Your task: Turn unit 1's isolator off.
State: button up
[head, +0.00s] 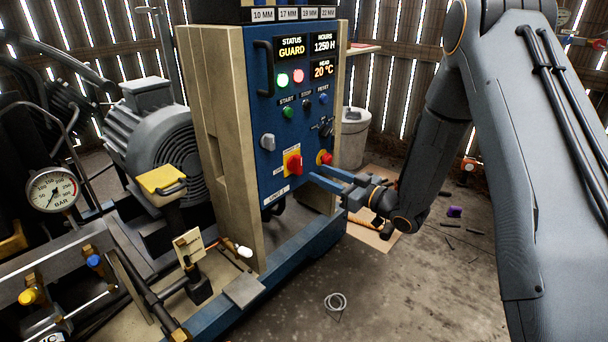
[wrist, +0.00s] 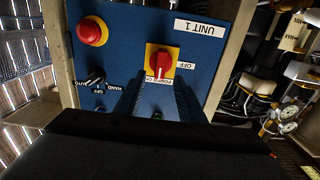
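Unit 1's isolator (head: 294,164) is a red rotary knob on a yellow plate, low on the blue panel. It also shows in the wrist view (wrist: 161,62), under the inverted UNIT 1 label (wrist: 199,28). The knob's handle lies roughly along the picture's vertical, its lower end by the ON mark; OFF is printed to the right. My gripper (head: 319,172) is in front of the panel, right of the isolator in the head view. In the wrist view its two blue fingers (wrist: 157,84) are apart, with panel showing between them and the knob just beyond their tips. It appears clear of the knob.
A red emergency-stop button (head: 325,158) on yellow is close to my fingers. A selector switch (wrist: 95,77) marked HAND, OFF and AUTO is nearby. The status display (head: 291,46) reads GUARD.

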aim_at(301, 165)
jog(key=b+x, duration=0.1)
jog(key=x, duration=0.6)
jog(key=shift+w+a+b, duration=0.2)
jog(key=shift+a+b, duration=0.1)
jog(key=shift+a, duration=0.05)
grip_shut()
